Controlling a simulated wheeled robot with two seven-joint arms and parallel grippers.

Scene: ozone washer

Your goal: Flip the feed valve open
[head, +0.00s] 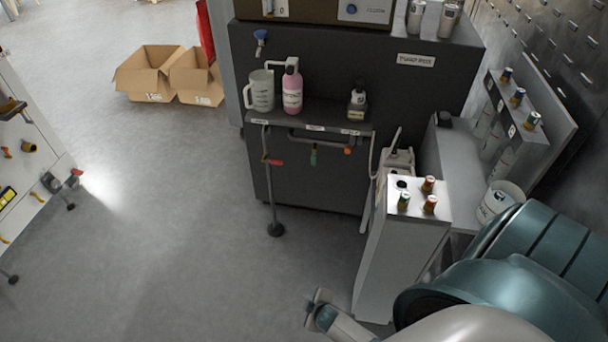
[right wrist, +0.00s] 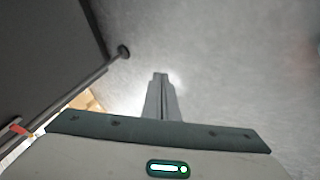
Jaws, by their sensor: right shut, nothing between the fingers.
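A vertical pipe (head: 268,190) stands in front of the dark cabinet and carries a valve with a red lever (head: 275,162). The lever points to the right, across the pipe. I cannot read a label that names it the feed valve. In the right wrist view, a red part (right wrist: 18,130) shows at the left edge beside the pipe (right wrist: 85,82). My right gripper (head: 318,299) is low, above the floor, below and right of the pipe's foot and apart from it. Its fingers (right wrist: 160,78) are together and empty. My left gripper is out of view.
A shelf (head: 325,117) on the dark cabinet (head: 330,185) holds a jug, a pink bottle and a small bottle. Open floor (head: 170,240) lies between.

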